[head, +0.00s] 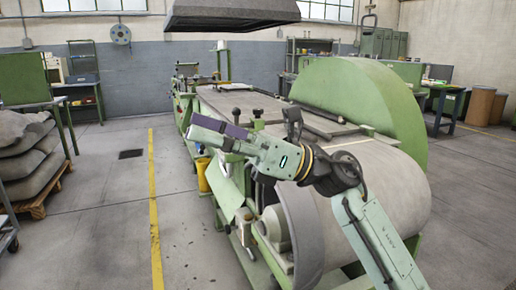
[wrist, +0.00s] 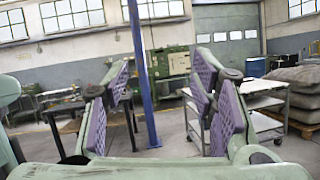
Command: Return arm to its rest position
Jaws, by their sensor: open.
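My gripper (head: 216,134) is pale green with purple pads. In the head view it reaches from the lower right toward the left, in front of the large green machine (head: 375,105). In the wrist view my gripper (wrist: 160,88) is open, with its two purple-padded fingers wide apart. Nothing is between the fingers. The arm is bent and stretched out in front of the machine's grey roller (head: 385,185).
Stacked grey sacks (head: 25,150) on a pallet stand at the left. A yellow floor line (head: 154,210) runs along the clear floor. The wrist view shows a blue post (wrist: 141,75), a white trolley (wrist: 262,122) and more sacks (wrist: 293,88).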

